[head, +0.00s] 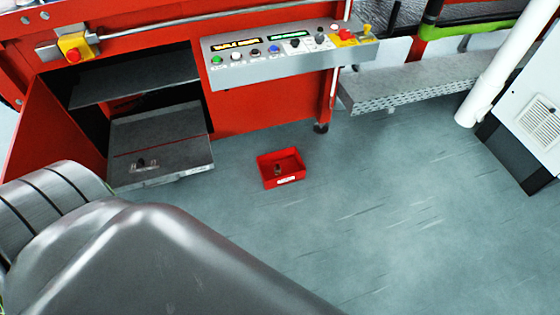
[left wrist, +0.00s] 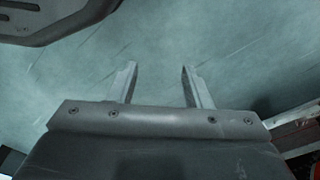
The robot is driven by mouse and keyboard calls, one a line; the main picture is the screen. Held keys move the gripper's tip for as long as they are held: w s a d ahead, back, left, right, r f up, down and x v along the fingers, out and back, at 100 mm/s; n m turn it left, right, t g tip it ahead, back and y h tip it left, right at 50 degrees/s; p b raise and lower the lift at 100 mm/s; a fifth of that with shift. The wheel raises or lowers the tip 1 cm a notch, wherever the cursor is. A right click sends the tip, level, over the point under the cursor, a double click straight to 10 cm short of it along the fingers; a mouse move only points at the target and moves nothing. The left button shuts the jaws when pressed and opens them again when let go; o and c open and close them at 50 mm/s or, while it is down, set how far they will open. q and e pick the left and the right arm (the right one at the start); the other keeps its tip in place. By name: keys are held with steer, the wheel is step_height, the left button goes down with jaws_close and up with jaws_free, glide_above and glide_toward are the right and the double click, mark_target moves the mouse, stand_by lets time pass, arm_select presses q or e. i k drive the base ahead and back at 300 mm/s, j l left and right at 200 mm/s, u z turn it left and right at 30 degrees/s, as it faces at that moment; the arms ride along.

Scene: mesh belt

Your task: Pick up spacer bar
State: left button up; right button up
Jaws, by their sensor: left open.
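I cannot make out a spacer bar for certain in either view. A small red bin (head: 267,178) stands on the floor in the head view with a small dark and brownish item (head: 278,170) inside, too small to identify. My left gripper (left wrist: 158,68) shows in the left wrist view, its two fingers apart with only bare floor between them. The head view shows a large grey link of my arm at lower left, but no fingers. My right gripper is in neither view.
A red machine (head: 270,118) has an open cabinet with a pulled-out grey tray (head: 180,158) low at left. A control panel (head: 290,70) with buttons juts above the bin. A grey perforated step (head: 420,85) and a white cabinet (head: 540,120) stand right. The floor between is clear.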

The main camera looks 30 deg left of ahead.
mark_target(142, 166)
steer(key=k+l, duration=0.2)
steer(key=u, duration=2.15)
steer(key=l, duration=0.1)
